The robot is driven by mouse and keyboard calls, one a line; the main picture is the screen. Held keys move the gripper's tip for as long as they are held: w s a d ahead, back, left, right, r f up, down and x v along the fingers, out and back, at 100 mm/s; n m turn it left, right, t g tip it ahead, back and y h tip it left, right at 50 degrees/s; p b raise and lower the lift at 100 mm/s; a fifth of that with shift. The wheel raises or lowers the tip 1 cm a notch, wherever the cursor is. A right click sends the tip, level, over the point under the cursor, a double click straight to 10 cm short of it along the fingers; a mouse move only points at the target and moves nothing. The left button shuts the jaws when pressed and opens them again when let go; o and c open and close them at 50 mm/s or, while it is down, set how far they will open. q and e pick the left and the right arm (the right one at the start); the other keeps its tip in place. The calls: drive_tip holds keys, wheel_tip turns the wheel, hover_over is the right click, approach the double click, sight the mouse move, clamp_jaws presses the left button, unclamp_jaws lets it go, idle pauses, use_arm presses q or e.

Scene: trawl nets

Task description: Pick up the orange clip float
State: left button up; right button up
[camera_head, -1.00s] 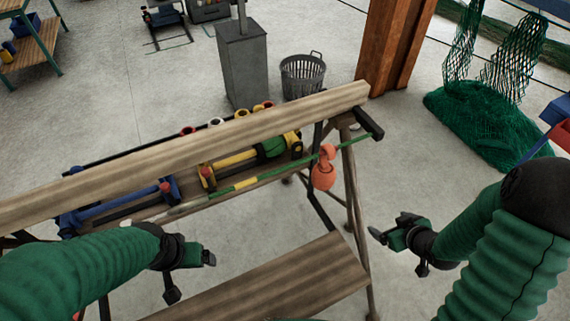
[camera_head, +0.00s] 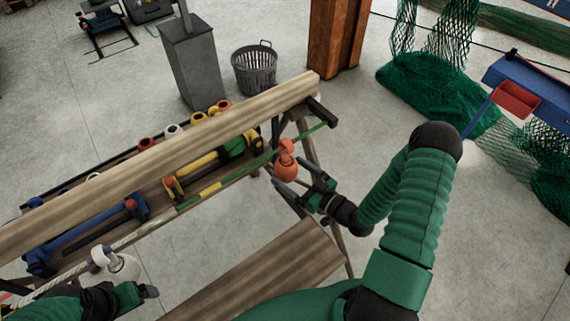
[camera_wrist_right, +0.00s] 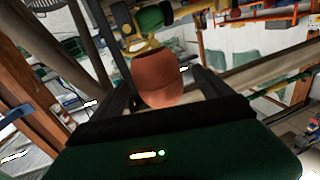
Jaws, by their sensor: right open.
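The orange clip float (camera_head: 286,168) hangs from a green and yellow line (camera_head: 240,172) along the near side of the wooden trestle. My right gripper (camera_head: 288,180) is open, just below and right of the float, with its jaws pointing at it. In the right wrist view the float (camera_wrist_right: 158,82) shows between the two spread fingers (camera_wrist_right: 160,92); I cannot tell whether either touches it. My left gripper (camera_head: 146,292) is at the lower left, far from the float; its jaw opening is unclear.
The trestle's thick top beam (camera_head: 170,150) runs behind the float, with a lower plank (camera_head: 270,275) in front. A white float (camera_head: 122,265) hangs on the line near my left gripper. A grey basket (camera_head: 254,72) and green net pile (camera_head: 430,95) lie behind.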

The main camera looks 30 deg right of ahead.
sight(279, 163)
drive_tip(key=shift+w+r, duration=0.1)
drive_tip(key=shift+w, duration=0.4)
drive_tip(key=x, duration=0.2)
drive_tip(key=p+x, duration=0.1)
drive_tip(key=x, duration=0.1)
drive_tip(key=shift+w+f, duration=0.2)
drive_tip(key=shift+w, duration=0.15)
drive_tip(key=c, duration=1.5)
